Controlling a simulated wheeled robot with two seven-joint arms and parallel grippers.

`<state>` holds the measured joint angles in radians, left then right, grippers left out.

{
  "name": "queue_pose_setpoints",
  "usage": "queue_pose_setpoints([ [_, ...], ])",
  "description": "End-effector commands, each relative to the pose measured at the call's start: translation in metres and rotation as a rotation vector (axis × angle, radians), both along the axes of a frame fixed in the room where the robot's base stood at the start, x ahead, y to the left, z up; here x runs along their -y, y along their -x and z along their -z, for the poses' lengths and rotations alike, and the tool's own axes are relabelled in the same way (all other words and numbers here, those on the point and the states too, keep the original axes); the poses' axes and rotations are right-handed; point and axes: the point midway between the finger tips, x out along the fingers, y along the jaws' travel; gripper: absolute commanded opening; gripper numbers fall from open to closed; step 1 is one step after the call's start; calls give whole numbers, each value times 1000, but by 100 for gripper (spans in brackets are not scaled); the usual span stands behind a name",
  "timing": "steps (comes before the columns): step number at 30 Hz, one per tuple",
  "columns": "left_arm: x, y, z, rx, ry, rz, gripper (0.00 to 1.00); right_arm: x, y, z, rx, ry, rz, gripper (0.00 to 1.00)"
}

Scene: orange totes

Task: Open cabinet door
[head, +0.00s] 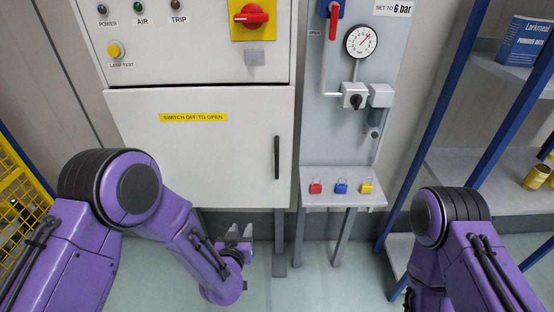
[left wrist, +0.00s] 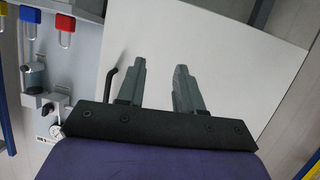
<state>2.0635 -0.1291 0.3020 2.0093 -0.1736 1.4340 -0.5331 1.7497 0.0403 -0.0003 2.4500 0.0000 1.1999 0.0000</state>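The white cabinet door (head: 200,155) is closed and carries a yellow label (head: 193,117) reading "SWITCH OFF TO OPEN". Its black vertical handle (head: 277,157) is near the right edge. A red rotary switch (head: 252,16) on a yellow plate sits above the door. My left gripper (head: 238,231) is low, below the door's bottom edge and left of the handle, empty. In the left wrist view the fingers (left wrist: 159,82) are apart, with the door (left wrist: 225,65) behind them and the handle (left wrist: 111,84) left of them. My right gripper is out of view.
A shelf with red (head: 316,187), blue (head: 341,187) and yellow (head: 366,187) padlocks stands right of the door, under a pressure gauge (head: 361,41). Blue-posted racking (head: 480,165) is at right. A yellow mesh fence (head: 20,190) is at left. Floor below the cabinet shows clear.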

Motion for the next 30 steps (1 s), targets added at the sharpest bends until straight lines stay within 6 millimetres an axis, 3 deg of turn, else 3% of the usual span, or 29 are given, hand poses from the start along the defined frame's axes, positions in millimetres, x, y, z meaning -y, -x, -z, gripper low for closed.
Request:
queue_pose_setpoints([
  [1, 26, -24, -38, 108, -11, 44, 36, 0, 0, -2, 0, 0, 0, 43],
  [3, 55, -45, -79, 228, -29, 85, 36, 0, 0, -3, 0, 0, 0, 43],
  [7, 82, -61, -122, 343, -49, 118, 36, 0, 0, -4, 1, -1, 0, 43],
  [11, 89, -76, -128, 359, -51, 122, 36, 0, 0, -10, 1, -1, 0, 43],
  [21, 102, -145, -126, 354, -50, 121, 36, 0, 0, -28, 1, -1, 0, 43],
  [30, 105, -165, -124, 352, -52, 123, 36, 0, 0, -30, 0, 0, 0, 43],
])
